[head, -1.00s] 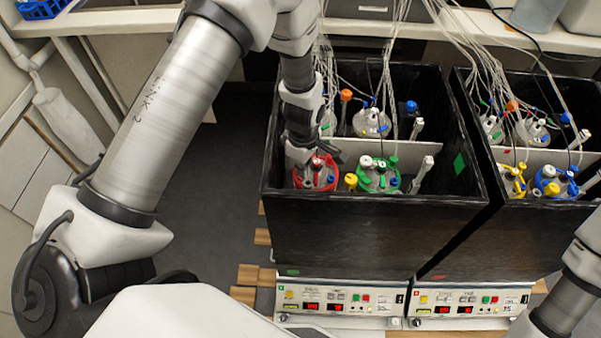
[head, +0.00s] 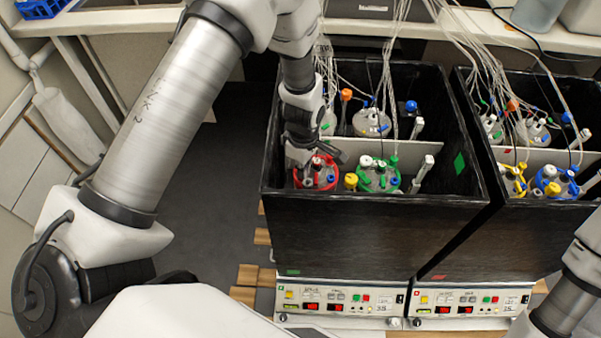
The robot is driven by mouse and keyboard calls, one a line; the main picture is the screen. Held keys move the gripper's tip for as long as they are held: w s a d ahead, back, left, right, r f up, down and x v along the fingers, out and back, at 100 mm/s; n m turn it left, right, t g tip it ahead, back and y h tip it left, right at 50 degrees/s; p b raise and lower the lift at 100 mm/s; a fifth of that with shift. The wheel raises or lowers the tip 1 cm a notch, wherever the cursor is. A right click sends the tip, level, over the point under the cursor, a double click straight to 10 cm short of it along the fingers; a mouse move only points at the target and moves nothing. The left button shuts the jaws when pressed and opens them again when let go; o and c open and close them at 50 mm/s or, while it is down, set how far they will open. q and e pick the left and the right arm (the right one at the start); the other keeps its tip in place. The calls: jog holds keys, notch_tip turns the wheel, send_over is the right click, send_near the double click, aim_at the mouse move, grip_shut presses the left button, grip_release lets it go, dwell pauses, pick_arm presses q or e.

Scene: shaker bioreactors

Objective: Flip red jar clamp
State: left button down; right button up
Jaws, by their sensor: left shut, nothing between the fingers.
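The red-ringed jar (head: 316,177) stands in the front left corner of the left black box. Its red clamp ring (head: 331,183) runs around the jar's top, which carries several small caps. My left gripper (head: 334,157) reaches down into the box from above, at the back of the red jar's top. It is shut with nothing visible in it. Its fingers point right and hide part of the far side of the ring. I cannot tell whether it touches the clamp. My right arm shows at the lower right edge; its gripper is out of view.
A jar with a green ring (head: 380,178) and a yellow cap (head: 351,181) stand just right of the red jar. The left black box's front wall (head: 365,235) is close in front. Tubes hang from above. A second box (head: 530,235) is at the right.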

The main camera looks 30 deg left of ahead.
pick_arm(q)
jog(key=shift+f+b, duration=0.55)
jog(key=shift+f, duration=0.5)
dwell(0.4)
notch_tip(320, 180, up, 7)
jog(key=p, duration=0.6)
jog(key=shift+r, duration=0.1)
